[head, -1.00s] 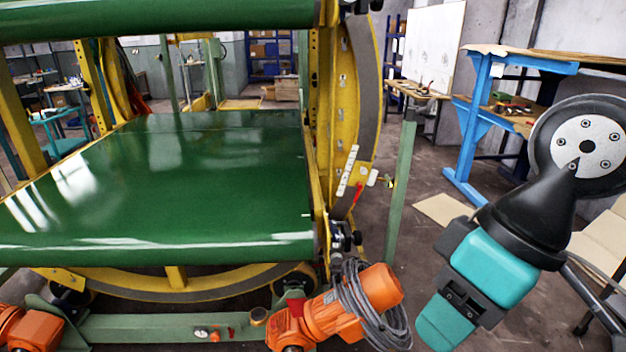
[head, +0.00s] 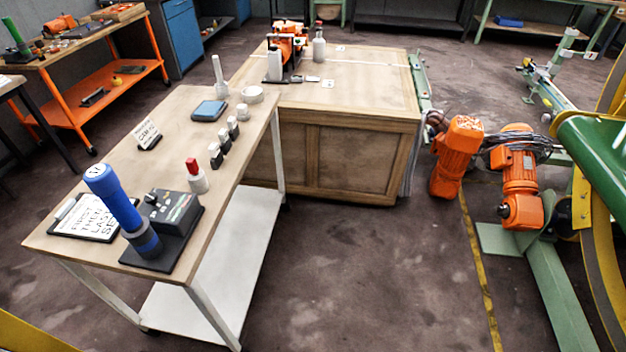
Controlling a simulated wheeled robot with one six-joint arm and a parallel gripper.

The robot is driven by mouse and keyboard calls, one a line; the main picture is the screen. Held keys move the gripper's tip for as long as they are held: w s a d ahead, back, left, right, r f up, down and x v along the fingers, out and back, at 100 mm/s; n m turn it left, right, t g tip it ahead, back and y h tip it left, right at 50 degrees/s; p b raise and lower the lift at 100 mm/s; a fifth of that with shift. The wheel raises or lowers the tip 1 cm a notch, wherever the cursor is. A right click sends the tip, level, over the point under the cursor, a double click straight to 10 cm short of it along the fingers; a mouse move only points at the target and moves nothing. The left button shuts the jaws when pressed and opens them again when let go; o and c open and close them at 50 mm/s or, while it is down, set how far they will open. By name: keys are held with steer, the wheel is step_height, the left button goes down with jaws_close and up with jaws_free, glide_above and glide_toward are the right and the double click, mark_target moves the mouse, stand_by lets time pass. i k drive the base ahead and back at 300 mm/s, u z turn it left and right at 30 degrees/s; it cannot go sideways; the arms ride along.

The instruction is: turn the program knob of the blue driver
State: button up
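The blue driver (head: 112,197) stands tilted, leaning to the upper left, in a black base (head: 172,252) on the near end of a wooden-topped table in the head view. Beside the driver, the base has a dark box with a small knob (head: 151,199) on top and a panel with coloured marks. The knob's pointer setting is too small to read. My gripper is not in view, so its state does not show.
The table (head: 190,130) has white legs and a lower shelf. A clipboard (head: 85,222), a sign card (head: 147,133), a red-capped bottle (head: 196,177) and several small jars stand on it. A wooden cabinet (head: 340,150) adjoins behind. Floor is clear in front; orange motors (head: 458,158) are at right.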

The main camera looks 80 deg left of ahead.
mark_target(151, 198)
steer(key=u, duration=3.35)
steer(key=k, duration=0.5)
steer(key=u, duration=1.6)
steer(key=i, duration=0.95)
steer(key=z, duration=2.1)
